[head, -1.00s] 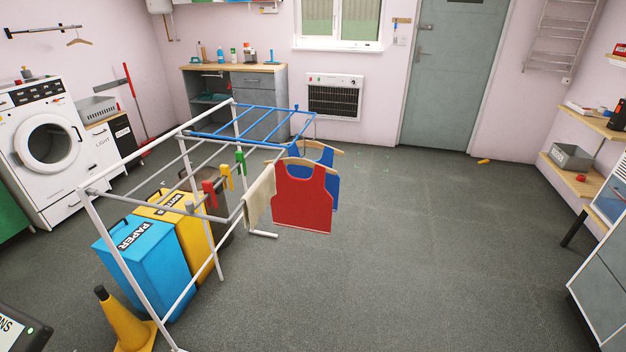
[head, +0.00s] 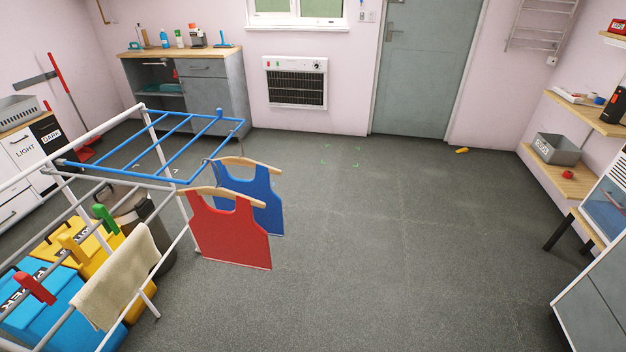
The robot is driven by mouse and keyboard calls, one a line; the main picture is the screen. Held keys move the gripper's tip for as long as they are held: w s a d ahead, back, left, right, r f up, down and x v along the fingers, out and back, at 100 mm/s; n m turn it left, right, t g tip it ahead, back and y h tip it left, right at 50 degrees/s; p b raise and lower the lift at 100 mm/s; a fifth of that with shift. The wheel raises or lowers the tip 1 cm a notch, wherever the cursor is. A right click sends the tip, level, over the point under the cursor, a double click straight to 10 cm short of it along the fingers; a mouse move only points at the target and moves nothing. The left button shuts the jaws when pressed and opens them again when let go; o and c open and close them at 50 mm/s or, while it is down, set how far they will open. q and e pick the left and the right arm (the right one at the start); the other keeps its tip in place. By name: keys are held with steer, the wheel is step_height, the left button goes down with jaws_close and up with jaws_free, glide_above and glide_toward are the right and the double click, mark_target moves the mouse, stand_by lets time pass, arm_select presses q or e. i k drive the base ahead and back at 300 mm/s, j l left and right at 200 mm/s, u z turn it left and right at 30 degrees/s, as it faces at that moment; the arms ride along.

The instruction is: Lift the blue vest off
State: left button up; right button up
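The blue vest (head: 262,196) hangs on a wooden hanger (head: 247,161) at the right end of the drying rack's blue top section (head: 190,141). The red vest (head: 230,235) hangs on its own wooden hanger in front of it and hides its lower left part. The blue vest's right side and shoulder show clear of the red one. The hanger hook (head: 238,130) reaches up to the blue frame. Neither of my grippers is in the head view.
The white rack frame (head: 95,133) fills the left, with a beige towel (head: 118,275) and red, yellow and green pegs on it. Blue and yellow bins (head: 97,245) stand beneath.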

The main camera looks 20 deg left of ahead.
mark_target(270, 218)
steer(key=i, duration=0.5)
steer(key=i+l+u, duration=0.15)
steer(key=i, duration=0.3)
steer(key=i+l, duration=0.1)
steer(key=i, duration=0.4)
steer(key=i+u, duration=0.25)
steer(key=u, duration=0.15)
steer(key=i+l+u, duration=0.2)
steer(key=u, duration=0.25)
steer(key=i+l+u, duration=0.2)
steer(key=u, duration=0.2)
steer(key=i+l+u, duration=0.2)
steer(key=u, duration=0.25)
steer(key=i+l+u, duration=0.1)
steer(key=l+u, duration=0.3)
